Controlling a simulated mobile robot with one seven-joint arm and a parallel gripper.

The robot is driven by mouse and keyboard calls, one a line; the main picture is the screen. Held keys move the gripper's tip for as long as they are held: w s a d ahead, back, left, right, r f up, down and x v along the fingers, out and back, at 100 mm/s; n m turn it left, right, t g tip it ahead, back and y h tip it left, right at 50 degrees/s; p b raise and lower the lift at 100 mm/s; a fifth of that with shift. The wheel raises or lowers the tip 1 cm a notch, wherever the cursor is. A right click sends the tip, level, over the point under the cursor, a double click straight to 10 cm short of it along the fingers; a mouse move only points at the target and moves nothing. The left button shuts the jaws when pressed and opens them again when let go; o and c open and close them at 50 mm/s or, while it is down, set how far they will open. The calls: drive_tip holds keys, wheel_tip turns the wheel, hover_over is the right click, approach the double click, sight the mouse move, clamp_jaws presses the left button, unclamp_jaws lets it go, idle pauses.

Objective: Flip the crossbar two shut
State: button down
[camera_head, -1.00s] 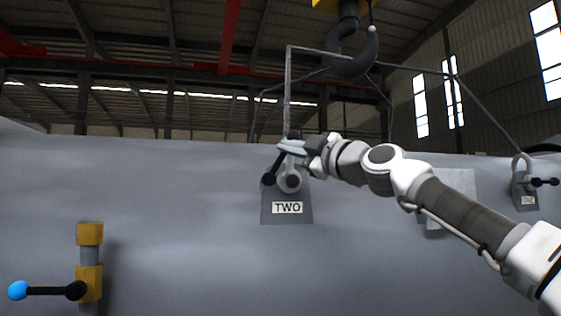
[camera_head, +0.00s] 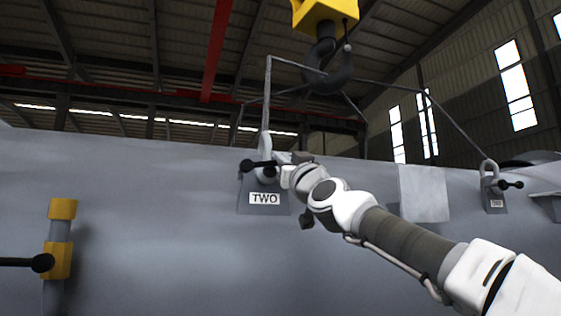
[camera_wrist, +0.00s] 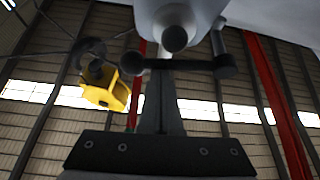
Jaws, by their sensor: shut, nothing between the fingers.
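The plate labelled TWO (camera_head: 264,198) is on the grey shell, with a shackle (camera_head: 265,146) above it. Its black crossbar (camera_head: 256,166) lies nearly level, with a round knob at its left end; my gripper partly hides its right side. In the wrist view the crossbar (camera_wrist: 195,65) runs across just beyond the fingertips, with a dark knob at each end and another round dark end in the middle. My gripper (camera_head: 279,159) is shut and empty, right beside the crossbar. Its fingers also show in the wrist view (camera_wrist: 162,85); I cannot tell whether they touch the bar.
A sling runs from the shackle to a dark hook (camera_head: 328,75) under a yellow block (camera_head: 322,14). Another lug with a crossbar (camera_head: 495,190) stands at right. A yellow-banded post (camera_head: 60,235) with a black handle is at lower left. The shell (camera_head: 150,220) is bare between.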

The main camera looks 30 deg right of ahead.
drive_tip(key=shift+f+m+h+b, duration=0.15)
drive_tip(key=shift+f+m+h, duration=0.2)
drive_tip(key=shift+m, duration=0.3)
drive_tip(key=shift+f+m+h+b, duration=0.15)
drive_tip(key=shift+m+h, duration=0.3)
drive_tip(key=shift+m, duration=0.2)
wheel_tip(320, 180, up, 4)
drive_tip(key=p, duration=0.3)
drive_tip(key=b+v, duration=0.4)
drive_tip(key=v, duration=0.6)
drive_tip(key=shift+s, duration=0.45)
